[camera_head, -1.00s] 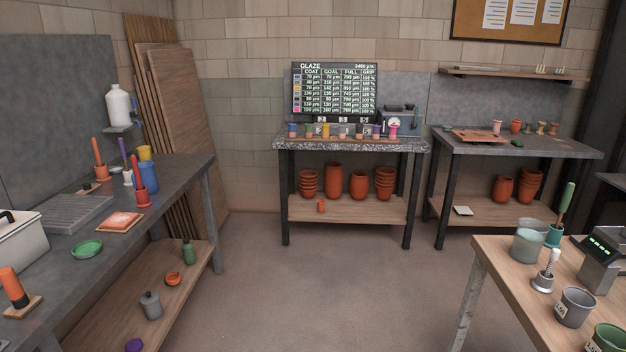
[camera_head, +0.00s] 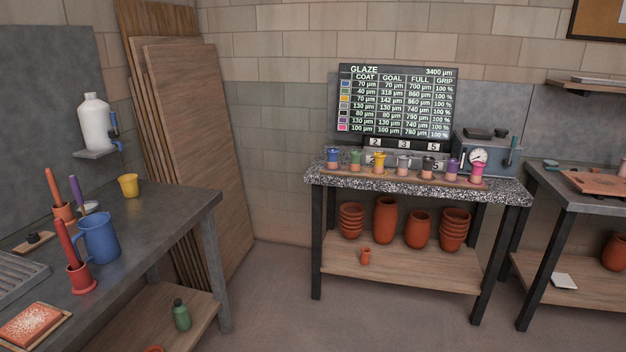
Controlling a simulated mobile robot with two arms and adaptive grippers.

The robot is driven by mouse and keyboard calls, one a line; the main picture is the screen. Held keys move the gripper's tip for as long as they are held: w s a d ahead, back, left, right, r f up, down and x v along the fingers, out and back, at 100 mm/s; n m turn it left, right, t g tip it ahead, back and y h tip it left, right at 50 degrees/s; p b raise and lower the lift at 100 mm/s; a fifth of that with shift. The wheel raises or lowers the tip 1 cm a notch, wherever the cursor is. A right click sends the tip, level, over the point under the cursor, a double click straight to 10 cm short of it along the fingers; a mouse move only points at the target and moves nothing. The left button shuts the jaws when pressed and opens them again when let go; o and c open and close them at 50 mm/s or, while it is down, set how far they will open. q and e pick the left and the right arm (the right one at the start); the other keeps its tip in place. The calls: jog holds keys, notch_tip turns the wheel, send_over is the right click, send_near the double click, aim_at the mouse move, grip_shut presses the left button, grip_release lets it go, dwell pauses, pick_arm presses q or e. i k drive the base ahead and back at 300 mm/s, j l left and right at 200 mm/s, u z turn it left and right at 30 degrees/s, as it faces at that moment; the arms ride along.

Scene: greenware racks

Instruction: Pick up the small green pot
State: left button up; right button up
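A small green-rimmed pot (camera_head: 356,159) stands in a row of small coloured pots on the speckled-top table at centre right. Its upper part is green and its lower part is bare clay. A blue-topped pot (camera_head: 333,157) is to its left and a yellow one (camera_head: 379,162) to its right. The speckled table (camera_head: 500,190) stands in front of the block wall. Neither of my grippers shows in the head view.
The grey bench (camera_head: 165,215) on the left holds a blue mug (camera_head: 101,238), a yellow cup (camera_head: 129,186) and brush holders. A glaze board (camera_head: 398,100) and gauge box (camera_head: 484,152) stand behind the pots. The floor (camera_head: 300,315) before the table is clear.

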aim_at(355, 155)
jog(key=i+l, duration=0.4)
jog(key=l, duration=0.15)
jog(key=i+l, duration=0.4)
jog(key=l, duration=0.15)
